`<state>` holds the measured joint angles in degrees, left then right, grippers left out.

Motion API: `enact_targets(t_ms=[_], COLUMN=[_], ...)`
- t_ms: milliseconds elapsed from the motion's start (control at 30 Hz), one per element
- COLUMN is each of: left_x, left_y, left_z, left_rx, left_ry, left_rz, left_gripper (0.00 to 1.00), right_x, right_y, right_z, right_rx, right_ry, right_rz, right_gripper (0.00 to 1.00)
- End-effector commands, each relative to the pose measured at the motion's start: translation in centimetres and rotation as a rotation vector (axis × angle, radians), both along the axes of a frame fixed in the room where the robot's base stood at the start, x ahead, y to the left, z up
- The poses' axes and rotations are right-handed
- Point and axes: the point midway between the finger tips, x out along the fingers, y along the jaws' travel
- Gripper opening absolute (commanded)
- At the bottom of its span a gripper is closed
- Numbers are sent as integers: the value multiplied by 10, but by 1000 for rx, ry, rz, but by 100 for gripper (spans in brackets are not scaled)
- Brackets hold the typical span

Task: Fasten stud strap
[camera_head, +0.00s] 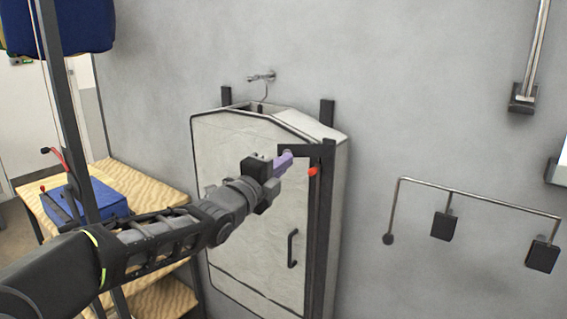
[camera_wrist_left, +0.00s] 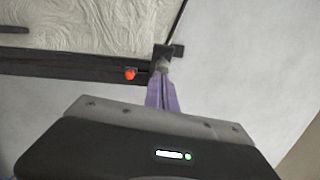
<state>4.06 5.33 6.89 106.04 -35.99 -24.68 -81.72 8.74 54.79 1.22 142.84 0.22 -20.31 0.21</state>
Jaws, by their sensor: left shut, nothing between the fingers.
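A tall pale cabinet or garment case (camera_head: 240,165) hangs on the grey wall, with a dark upright band (camera_head: 327,215) along its right front edge. A short dark strap-like piece (camera_head: 311,149) meets the band near its top, and its end also shows in the wrist view (camera_wrist_left: 174,50). A small grey round part, perhaps the stud (camera_wrist_left: 162,65), is at that end. My left gripper (camera_head: 287,158), with purple fingers, is shut and empty. In the wrist view its fingertips (camera_wrist_left: 161,82) are at the grey part; I cannot tell whether they touch. My right gripper is out of view.
A dark handle (camera_head: 292,248) is lower on the case front. A wooden table (camera_head: 150,185) with a blue case (camera_head: 85,200) stands left. A wall rail (camera_head: 480,201) with dark pads is right.

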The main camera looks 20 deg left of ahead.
Motion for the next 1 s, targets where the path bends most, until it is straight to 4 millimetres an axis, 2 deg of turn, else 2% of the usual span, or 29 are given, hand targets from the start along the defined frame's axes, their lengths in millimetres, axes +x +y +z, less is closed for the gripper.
enact_targets(t_ms=[367,1000], left_x=[14,70], left_y=[12,35], left_z=[-2,0], left_rx=[0,0], left_ry=[0,1], left_rz=[2,0], left_gripper=[0,0], right_x=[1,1], right_y=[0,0], right_z=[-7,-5], right_rx=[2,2], right_ry=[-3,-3], right_rz=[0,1], right_gripper=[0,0])
